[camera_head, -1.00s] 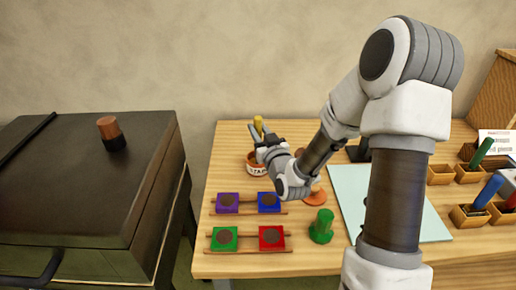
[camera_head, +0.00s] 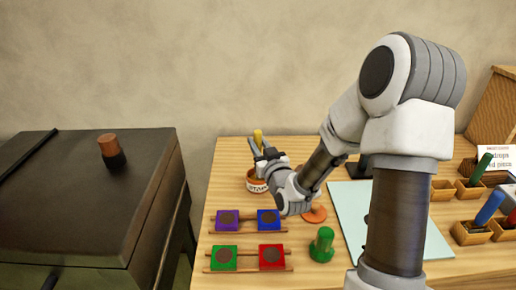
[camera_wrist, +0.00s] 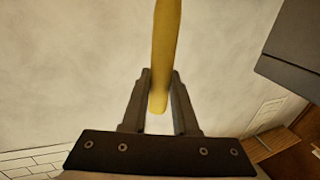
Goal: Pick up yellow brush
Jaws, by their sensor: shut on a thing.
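The yellow brush (camera_head: 258,138) shows its yellow handle at the far left part of the table, above a round orange-brown pot (camera_head: 256,183) with lettering on its side. My gripper (camera_head: 260,150) is shut on the handle. In the wrist view the yellow handle (camera_wrist: 165,50) runs up between the two dark fingers of my gripper (camera_wrist: 159,92). The brush's lower end is hidden behind my gripper and the pot, so I cannot tell if it is clear of the pot.
Purple, blue, green and red blocks (camera_head: 225,257) lie on wooden rails in front of the pot. A green knobbed piece (camera_head: 322,244) stands beside them. A pale sheet (camera_head: 350,205) lies right, with wooden bins (camera_head: 470,231) beyond. A dark cabinet (camera_head: 70,220) stands left, holding a brown-topped object (camera_head: 110,150).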

